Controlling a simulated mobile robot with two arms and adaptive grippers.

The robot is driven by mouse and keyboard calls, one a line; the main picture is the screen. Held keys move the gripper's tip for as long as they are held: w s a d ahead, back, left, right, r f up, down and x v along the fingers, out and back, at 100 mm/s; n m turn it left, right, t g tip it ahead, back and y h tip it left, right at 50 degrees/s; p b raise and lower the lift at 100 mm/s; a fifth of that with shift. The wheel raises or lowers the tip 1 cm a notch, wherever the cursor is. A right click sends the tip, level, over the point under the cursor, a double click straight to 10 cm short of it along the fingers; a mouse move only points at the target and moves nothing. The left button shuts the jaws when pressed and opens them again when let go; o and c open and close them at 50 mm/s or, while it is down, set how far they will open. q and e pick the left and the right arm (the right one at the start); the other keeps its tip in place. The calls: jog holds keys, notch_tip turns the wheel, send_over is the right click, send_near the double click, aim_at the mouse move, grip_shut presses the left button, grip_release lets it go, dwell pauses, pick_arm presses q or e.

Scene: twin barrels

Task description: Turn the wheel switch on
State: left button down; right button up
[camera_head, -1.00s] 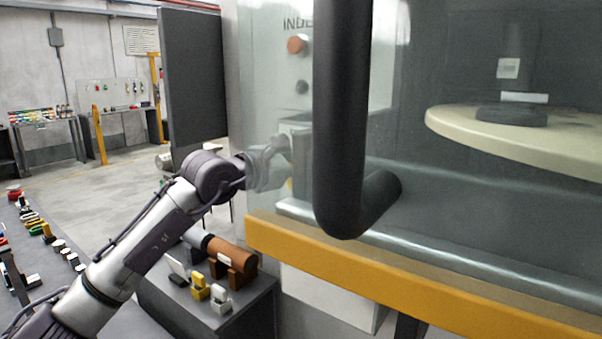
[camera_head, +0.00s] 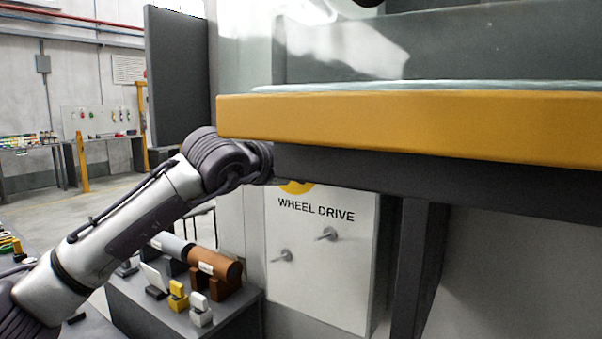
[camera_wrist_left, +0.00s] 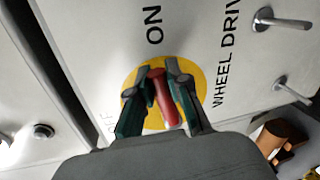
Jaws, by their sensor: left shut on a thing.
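The wheel switch is a red handle (camera_wrist_left: 165,100) on a round yellow disc (camera_wrist_left: 197,78) on a white panel, seen in the left wrist view. "ON" is printed above the disc in that picture, and faint lettering shows at its lower left. The handle runs nearly upright in the picture, its lower end leaning right. My left gripper (camera_wrist_left: 157,82) is shut on the red handle, one finger on each side. In the head view only the disc's lower edge (camera_head: 297,188) shows, above the words "WHEEL DRIVE"; the left gripper is hidden behind the yellow beam. My right gripper is not in view.
Two metal pegs (camera_head: 327,234) stick out of the white panel (camera_head: 320,285) below the switch. A yellow beam (camera_head: 400,120) overhangs it. A grey table (camera_head: 215,322) with a brown cylinder (camera_head: 215,264) and small yellow and white blocks stands to the left.

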pick_arm(q)
jog(key=shift+f+m+y+b, duration=0.3)
jog(key=shift+f+m+b, duration=0.35)
jog(key=shift+m, duration=0.25)
jog(key=c, duration=1.1)
grip_release()
jog(key=shift+r, duration=0.1)
jog(key=shift+s+a, duration=0.15)
jog(key=shift+s, duration=0.05)
jog(key=v, duration=1.1)
jog(key=shift+s, duration=0.3)
